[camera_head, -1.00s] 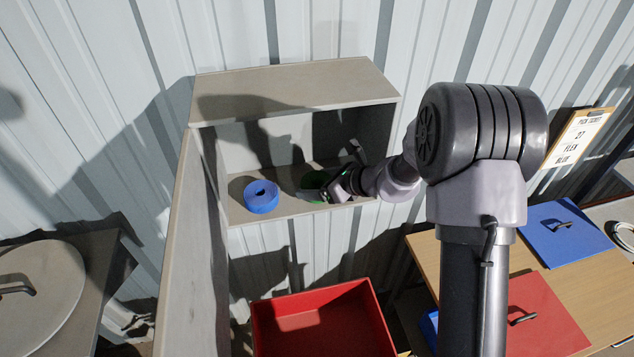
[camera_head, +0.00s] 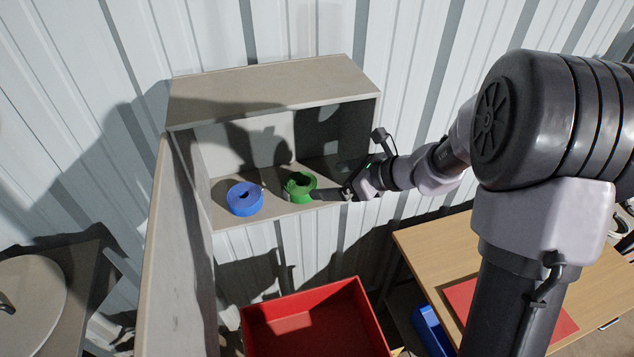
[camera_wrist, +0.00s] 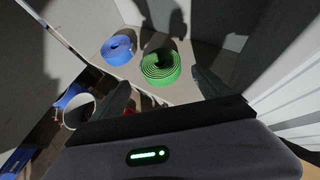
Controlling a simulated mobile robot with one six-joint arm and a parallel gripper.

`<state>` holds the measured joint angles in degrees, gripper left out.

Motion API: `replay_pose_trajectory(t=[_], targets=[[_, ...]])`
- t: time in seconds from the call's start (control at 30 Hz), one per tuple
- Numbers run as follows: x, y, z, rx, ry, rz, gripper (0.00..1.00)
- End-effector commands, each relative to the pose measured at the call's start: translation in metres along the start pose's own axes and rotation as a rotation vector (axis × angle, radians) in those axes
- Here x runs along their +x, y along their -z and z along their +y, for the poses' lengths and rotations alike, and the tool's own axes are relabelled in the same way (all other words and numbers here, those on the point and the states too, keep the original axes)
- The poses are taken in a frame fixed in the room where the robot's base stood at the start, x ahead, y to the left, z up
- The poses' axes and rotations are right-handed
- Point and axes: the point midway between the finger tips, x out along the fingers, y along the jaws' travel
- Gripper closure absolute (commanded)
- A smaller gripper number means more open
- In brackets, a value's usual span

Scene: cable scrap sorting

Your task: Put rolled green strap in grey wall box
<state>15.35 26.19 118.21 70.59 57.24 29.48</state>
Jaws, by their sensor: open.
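The rolled green strap (camera_head: 299,187) lies flat on the floor of the open grey wall box (camera_head: 270,89), right of a rolled blue strap (camera_head: 244,199). In the wrist view the green roll (camera_wrist: 160,67) sits ahead of my fingers, with the blue roll (camera_wrist: 117,50) to its left. My gripper (camera_head: 338,193) is open and empty, just right of the green roll at the box's front right. In the wrist view its two fingers (camera_wrist: 162,92) are spread apart, with a gap between them and the green roll.
The box's grey door (camera_head: 172,245) hangs open on the left. A red bin (camera_head: 312,318) stands below the box. A wooden table (camera_head: 440,250) with a red panel is at the right, and a round grey lid (camera_head: 30,300) at the lower left.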

Motion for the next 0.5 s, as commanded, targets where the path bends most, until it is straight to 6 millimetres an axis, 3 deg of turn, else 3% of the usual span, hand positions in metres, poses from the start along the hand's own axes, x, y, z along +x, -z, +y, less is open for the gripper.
replay_pose_trajectory(t=[0.07, 0.17, 0.23, 0.3, 0.4, 0.5], targets=[[-0.008, -0.004, 0.004, -0.027, -0.005, 0.004, 0.12], [-0.028, -0.023, 0.035, -0.213, -0.046, 0.039, 0.12], [-0.057, -0.04, 0.079, -0.485, -0.099, 0.095, 0.12], [-0.091, -0.044, 0.126, -0.805, -0.156, 0.171, 0.12], [-0.14, -0.031, 0.177, -1.249, -0.222, 0.296, 0.12], [-0.18, -0.009, 0.203, -1.611, -0.265, 0.428, 0.12]])
